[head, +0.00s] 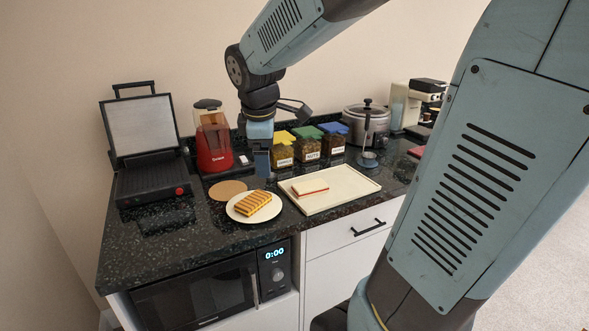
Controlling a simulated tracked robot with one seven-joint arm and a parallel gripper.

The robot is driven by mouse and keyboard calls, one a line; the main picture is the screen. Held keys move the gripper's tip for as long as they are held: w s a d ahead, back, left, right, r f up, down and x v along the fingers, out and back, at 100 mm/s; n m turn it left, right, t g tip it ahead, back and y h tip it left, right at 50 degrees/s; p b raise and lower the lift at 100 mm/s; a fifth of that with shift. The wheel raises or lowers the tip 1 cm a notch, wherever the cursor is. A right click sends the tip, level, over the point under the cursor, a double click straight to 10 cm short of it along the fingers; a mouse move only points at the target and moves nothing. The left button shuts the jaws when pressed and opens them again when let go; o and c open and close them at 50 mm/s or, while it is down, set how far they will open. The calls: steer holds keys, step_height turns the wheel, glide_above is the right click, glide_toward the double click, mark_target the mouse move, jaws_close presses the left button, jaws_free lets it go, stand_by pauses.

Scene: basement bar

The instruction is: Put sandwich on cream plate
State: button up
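A brown and yellow striped sandwich (252,201) lies on the round cream plate (237,214) near the front of the dark counter. The plate's pale rim shows around it. My gripper (262,172) points down, above and behind the plate, apart from the sandwich. Its fingers are small and dark against the counter, so I cannot tell whether they are open or shut. I see nothing clearly held in it.
A cream tray (340,195) with a flat red and white item stands right of the plate. A round brown mat (228,190) lies behind it. An open grill (150,175), red grinder (213,145), lidded jars (307,145) and cooker (366,125) line the back.

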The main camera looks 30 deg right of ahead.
steer(key=s+r+m+t+y, duration=0.1)
steer(key=s+r+m+t, duration=0.1)
steer(key=s+m, duration=1)
steer(key=s, duration=0.2)
steer(key=shift+s+d+r+m+y, duration=0.15)
steer(key=shift+s+r+m+y, duration=0.15)
steer(key=shift+s+m, duration=0.1)
